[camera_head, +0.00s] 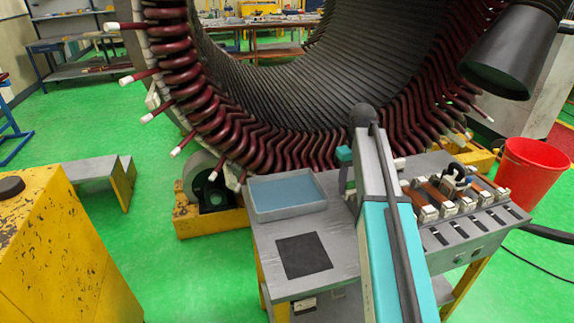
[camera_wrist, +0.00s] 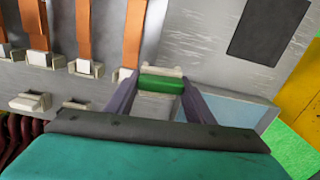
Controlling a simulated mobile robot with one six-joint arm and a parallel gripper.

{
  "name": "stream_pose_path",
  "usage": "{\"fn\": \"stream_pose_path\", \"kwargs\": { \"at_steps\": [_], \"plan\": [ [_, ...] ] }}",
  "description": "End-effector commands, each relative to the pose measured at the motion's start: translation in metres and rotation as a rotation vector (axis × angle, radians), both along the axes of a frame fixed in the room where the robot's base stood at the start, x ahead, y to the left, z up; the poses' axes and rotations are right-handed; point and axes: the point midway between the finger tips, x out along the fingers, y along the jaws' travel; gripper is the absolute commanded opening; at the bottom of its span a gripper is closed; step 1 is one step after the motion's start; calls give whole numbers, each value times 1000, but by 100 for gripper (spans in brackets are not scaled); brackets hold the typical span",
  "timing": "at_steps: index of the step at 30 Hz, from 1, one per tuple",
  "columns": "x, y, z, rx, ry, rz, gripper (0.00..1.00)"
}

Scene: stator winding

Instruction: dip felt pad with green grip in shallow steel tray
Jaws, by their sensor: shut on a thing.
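My gripper (camera_wrist: 160,86) is shut on the green grip (camera_wrist: 161,83) of the felt pad, with a finger on each side. The pale felt (camera_wrist: 162,71) shows as a narrow strip along the grip's edge. The shallow steel tray (camera_head: 291,212) lies on the bench with a flat blue-grey inside. My gripper (camera_head: 343,182) points down just right of the tray in the head view, partly hidden by my arm. The pad cannot be made out there. In the wrist view the tray (camera_wrist: 266,118) is partly hidden behind the right finger.
A dark square mat (camera_head: 303,255) lies in front of the tray. Copper strips in pale clamps (camera_head: 430,212) stand on the right of the bench. The large stator with dark red coils (camera_head: 300,150) rises close behind. A red bucket (camera_head: 530,170) stands at right.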

Motion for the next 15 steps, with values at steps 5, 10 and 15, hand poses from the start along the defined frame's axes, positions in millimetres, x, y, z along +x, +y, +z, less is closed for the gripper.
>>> {"fn": "stream_pose_path", "kwargs": {
  "at_steps": [5,10,15],
  "plan": [
    [-15,12,-8,0,0,34,25],
    [-33,25,-18,0,0,81,25],
    [-57,38,-27,0,0,150,25]
  ]
}}
